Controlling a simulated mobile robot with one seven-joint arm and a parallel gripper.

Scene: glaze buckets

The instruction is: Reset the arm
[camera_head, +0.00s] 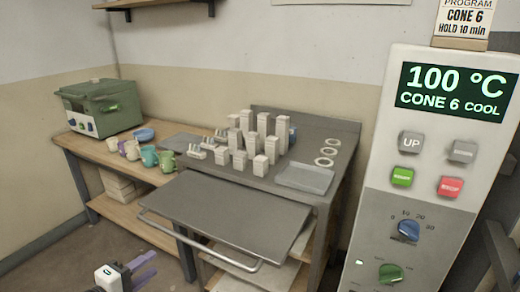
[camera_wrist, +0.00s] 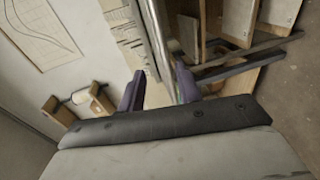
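My gripper (camera_head: 148,265) is low at the bottom left of the head view, in front of the wooden bench and left of the grey cart. Its two purple fingers also show in the wrist view (camera_wrist: 160,84), apart with a gap between them and nothing held. The wrist view looks tilted, towards a wall and wooden boards. Most of my arm is outside the head view.
A grey metal table (camera_head: 345,140) carries several white blocks and a shallow tray (camera_head: 304,178). A grey shelf with a handle (camera_head: 195,240) juts out in front. Several mugs (camera_head: 149,157) and a green kiln-like box (camera_head: 103,107) stand on the wooden bench (camera_head: 90,150). A control panel (camera_head: 425,215) reads 100 °C.

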